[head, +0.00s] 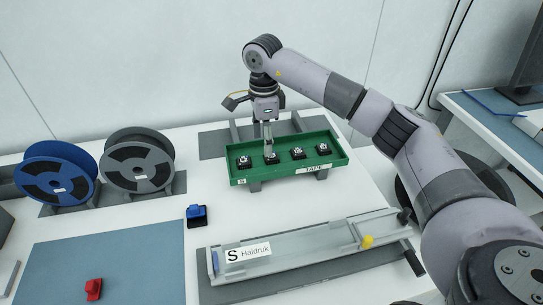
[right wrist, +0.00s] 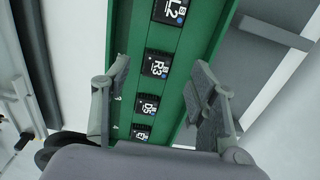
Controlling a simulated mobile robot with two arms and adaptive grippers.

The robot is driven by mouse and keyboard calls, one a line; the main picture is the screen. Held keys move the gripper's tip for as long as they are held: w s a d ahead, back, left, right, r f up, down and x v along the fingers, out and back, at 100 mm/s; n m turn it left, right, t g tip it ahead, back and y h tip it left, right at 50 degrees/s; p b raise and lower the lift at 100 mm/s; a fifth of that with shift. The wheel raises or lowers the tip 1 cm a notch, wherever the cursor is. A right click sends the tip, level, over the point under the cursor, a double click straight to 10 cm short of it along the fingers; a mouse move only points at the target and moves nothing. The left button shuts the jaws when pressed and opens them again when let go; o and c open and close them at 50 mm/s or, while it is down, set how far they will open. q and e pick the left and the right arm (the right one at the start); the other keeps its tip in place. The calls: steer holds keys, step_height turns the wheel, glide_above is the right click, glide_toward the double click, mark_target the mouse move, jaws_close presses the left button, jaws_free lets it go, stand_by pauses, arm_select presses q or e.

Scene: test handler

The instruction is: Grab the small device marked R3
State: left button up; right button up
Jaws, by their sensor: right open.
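The small black device marked R3 (right wrist: 157,63) sits in a row in the green tray (right wrist: 208,25), its marked face up. My right gripper (right wrist: 162,80) is open and empty, with one finger on each side of the row near R3; I cannot tell its exact height above it. In the head view this gripper (head: 268,149) points down over the second device from the left (head: 271,159), whose marking is too small to read there. The devices marked L2 (right wrist: 170,11) and D5 (right wrist: 148,106) are R3's neighbours. My left gripper is not in view.
Another device (right wrist: 141,132) sits beyond D5. Blue (head: 56,172) and grey (head: 137,161) reels stand at left. A blue-topped block (head: 196,214), a red piece (head: 93,289) on a blue mat (head: 130,250), and a grey track labelled Haldruk (head: 310,248) lie in front.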

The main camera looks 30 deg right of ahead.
mark_target(272, 158)
steer(key=f, duration=0.1)
steer(key=f+p, duration=0.1)
steer(key=f, duration=0.2)
steer(key=shift+s+d+f+p, duration=0.15)
steer(key=shift+d+f+p, duration=0.05)
steer(key=shift+d+p, duration=0.15)
steer(key=shift+f, duration=0.4)
steer(key=c, duration=1)
steer(key=shift+c, duration=0.3)
